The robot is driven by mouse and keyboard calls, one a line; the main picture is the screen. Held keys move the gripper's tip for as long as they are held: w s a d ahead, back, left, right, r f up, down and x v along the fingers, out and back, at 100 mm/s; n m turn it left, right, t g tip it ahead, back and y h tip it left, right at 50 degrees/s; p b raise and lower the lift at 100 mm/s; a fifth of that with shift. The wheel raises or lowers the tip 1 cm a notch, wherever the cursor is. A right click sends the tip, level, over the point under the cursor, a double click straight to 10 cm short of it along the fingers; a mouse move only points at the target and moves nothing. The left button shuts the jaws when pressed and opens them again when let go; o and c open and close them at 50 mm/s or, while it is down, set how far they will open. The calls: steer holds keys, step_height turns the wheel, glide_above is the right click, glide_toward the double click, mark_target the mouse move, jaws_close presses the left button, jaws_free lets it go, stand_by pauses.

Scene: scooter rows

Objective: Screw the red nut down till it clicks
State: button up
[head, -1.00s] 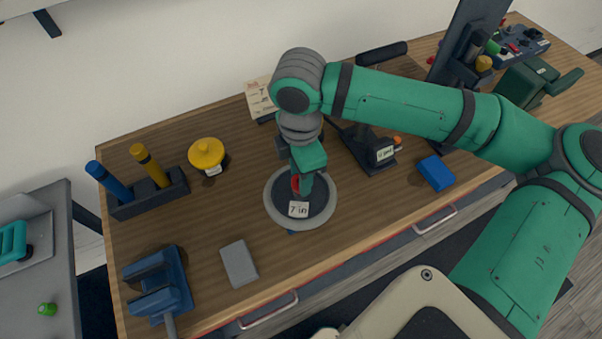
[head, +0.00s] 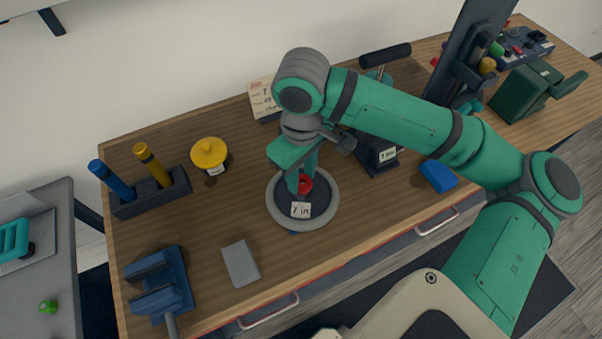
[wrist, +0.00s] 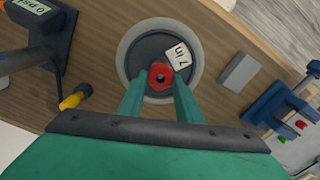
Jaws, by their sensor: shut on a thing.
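The red nut (head: 305,185) sits at the middle of a round grey-rimmed wheel (head: 331,208) with a dark face and a "7 in" label (head: 300,209). In the wrist view the red nut (wrist: 160,76) shows a dark hole at its centre. My gripper (head: 298,184) points down over the wheel, its two green fingers on either side of the nut. It is shut on the nut, as the wrist view of my gripper (wrist: 160,88) also shows. The thread under the nut is hidden.
A yellow knobbed thing (head: 208,153), a rack with blue and yellow handles (head: 150,195), a blue vice (head: 160,285), a grey block (head: 240,263) and a blue block (head: 438,175) stand around the wheel. A dark labelled stand (head: 378,155) is close behind my gripper.

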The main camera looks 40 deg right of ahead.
mark_target(302, 181)
steer(key=m, duration=0.7)
steer(key=shift+w+d+r, duration=0.1)
steer(key=shift+d+r, duration=0.05)
steer(key=o, duration=1.1)
step_height(302, 181, up, 11)
steer(key=shift+f, duration=0.15)
steer(key=n, duration=2.1)
steer(key=shift+n, duration=0.3)
